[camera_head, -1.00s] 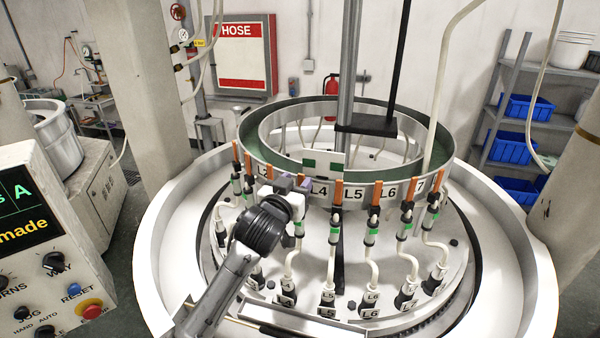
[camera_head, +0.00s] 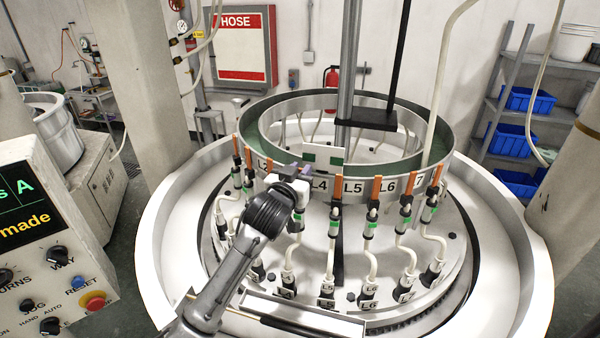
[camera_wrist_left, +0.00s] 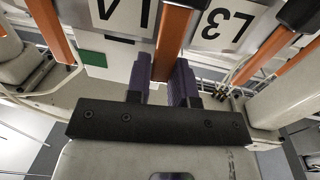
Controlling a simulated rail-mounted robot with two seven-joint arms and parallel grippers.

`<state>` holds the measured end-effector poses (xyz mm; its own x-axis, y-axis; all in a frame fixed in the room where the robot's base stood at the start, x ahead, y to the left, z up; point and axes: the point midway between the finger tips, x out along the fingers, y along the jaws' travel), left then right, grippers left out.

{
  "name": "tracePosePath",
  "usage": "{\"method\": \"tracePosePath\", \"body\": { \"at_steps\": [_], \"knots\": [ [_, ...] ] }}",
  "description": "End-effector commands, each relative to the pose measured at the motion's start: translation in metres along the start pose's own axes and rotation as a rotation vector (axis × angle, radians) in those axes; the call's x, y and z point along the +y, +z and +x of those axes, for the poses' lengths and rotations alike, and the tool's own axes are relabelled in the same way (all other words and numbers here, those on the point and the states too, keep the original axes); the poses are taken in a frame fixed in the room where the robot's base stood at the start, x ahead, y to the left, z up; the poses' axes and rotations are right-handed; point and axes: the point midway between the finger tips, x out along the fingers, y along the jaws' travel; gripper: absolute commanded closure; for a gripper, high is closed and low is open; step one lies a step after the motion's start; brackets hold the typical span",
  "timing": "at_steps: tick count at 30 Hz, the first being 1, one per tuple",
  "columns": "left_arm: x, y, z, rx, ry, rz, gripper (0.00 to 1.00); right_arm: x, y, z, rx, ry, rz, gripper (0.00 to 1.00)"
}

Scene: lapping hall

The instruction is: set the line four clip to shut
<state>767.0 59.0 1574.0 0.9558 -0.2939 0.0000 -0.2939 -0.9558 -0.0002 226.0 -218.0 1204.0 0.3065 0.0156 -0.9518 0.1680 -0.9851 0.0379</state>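The line four clip (camera_wrist_left: 173,42) is an orange lever on the ring wall, between the upside-down L4 and L3 labels in the left wrist view. My left gripper (camera_wrist_left: 160,82) has its two purple fingers on either side of this clip's end. I cannot tell whether they press on it. In the head view my left gripper (camera_head: 291,172) is at the ring's front wall, just left of the L4 label (camera_head: 319,185), and hides the clip. The line five clip (camera_head: 339,188) stands upright to its right. My right gripper is not in view.
White hoses (camera_head: 372,262) run down from the clips to the round plate. A grey post (camera_head: 346,70) rises inside the ring. A control panel (camera_head: 45,240) stands at the left.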

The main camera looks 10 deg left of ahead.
Motion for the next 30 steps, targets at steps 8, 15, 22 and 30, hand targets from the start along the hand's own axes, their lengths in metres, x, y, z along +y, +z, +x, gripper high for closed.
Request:
{"method": "tracePosePath", "body": {
  "at_steps": [8, 15, 22, 30],
  "knots": [
    [0.0, 0.0, 0.0, 0.0, 0.0, 0.0, 1.0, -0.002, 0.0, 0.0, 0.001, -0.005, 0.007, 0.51],
    [0.0, 0.0, 0.0, 0.0, 0.0, 0.0, 1.0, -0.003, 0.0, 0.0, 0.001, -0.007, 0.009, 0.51],
    [0.0, 0.007, -0.003, 0.047, 0.001, -0.002, 1.0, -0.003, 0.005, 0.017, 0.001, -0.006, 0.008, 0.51],
    [0.0, 0.015, -0.015, 0.23, 0.0, -0.003, 1.0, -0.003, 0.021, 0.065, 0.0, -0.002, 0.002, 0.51]
  ]
}}
